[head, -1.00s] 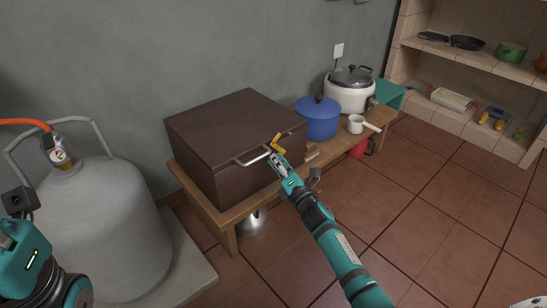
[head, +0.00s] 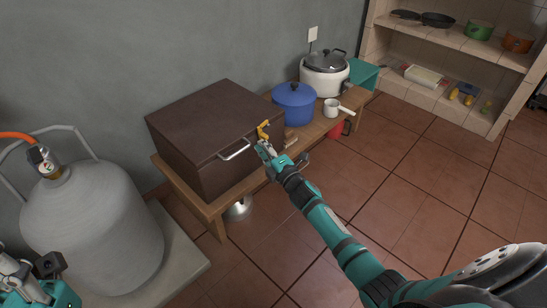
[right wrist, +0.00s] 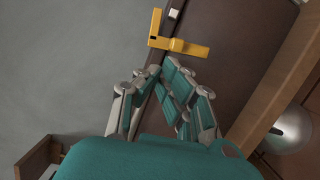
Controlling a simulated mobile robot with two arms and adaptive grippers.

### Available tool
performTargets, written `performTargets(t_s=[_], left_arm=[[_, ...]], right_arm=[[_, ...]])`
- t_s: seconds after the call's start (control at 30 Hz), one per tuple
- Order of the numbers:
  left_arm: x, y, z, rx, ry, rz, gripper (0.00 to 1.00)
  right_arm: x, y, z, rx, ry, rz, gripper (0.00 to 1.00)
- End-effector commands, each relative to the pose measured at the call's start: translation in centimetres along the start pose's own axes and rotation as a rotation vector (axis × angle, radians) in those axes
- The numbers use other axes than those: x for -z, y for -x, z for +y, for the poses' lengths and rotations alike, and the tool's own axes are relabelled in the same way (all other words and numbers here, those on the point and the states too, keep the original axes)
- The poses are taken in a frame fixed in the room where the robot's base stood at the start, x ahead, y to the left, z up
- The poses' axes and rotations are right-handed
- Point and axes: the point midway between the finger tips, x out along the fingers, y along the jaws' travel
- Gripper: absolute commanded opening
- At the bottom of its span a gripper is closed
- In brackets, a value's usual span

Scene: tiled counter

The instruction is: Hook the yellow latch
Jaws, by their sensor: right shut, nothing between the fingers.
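The yellow latch (head: 263,131) is on the front of a brown lidded box (head: 200,165), near the right end of the lid edge. In the right wrist view the latch (right wrist: 180,46) is L-shaped, just beyond my fingertips. My right gripper (head: 263,149) is shut and empty, just below the latch. The gripper also shows in the right wrist view (right wrist: 163,75); whether it touches the latch I cannot tell. The lid is down. Part of my left arm shows at the bottom left of the head view; its fingers cannot be made out.
A metal handle (head: 234,150) sticks out of the box front, left of my right gripper. A blue pot (head: 294,107), a white cooker (head: 325,80) and a white cup (head: 331,107) stand to the right on the wooden bench. A grey gas cylinder (head: 95,225) stands at the left.

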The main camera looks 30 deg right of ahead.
Motion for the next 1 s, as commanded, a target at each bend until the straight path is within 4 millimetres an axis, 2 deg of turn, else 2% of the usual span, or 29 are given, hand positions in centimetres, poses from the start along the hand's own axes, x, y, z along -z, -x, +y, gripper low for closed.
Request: performTargets(t_s=[0.3, 0.5, 0.67, 1.0], left_arm=[[0.0, 0.0, 0.0, 0.000, 0.000, 0.001, 0.00], [0.0, 0.0, 0.0, 0.000, 0.000, 0.001, 0.00], [0.0, 0.0, 0.0, 0.000, 0.000, 0.001, 0.00], [0.0, 0.0, 0.0, 0.000, 0.000, 0.001, 0.00]], right_arm=[[0.0, 6.9, -0.1, 0.004, -0.001, 0.001, 0.00], [0.0, 9.6, -0.1, 0.003, -0.002, 0.000, 0.00], [0.0, 10.3, 0.0, 0.002, -0.002, 0.000, 0.00], [0.0, 10.3, 0.0, 0.001, -0.002, 0.000, 0.00]])
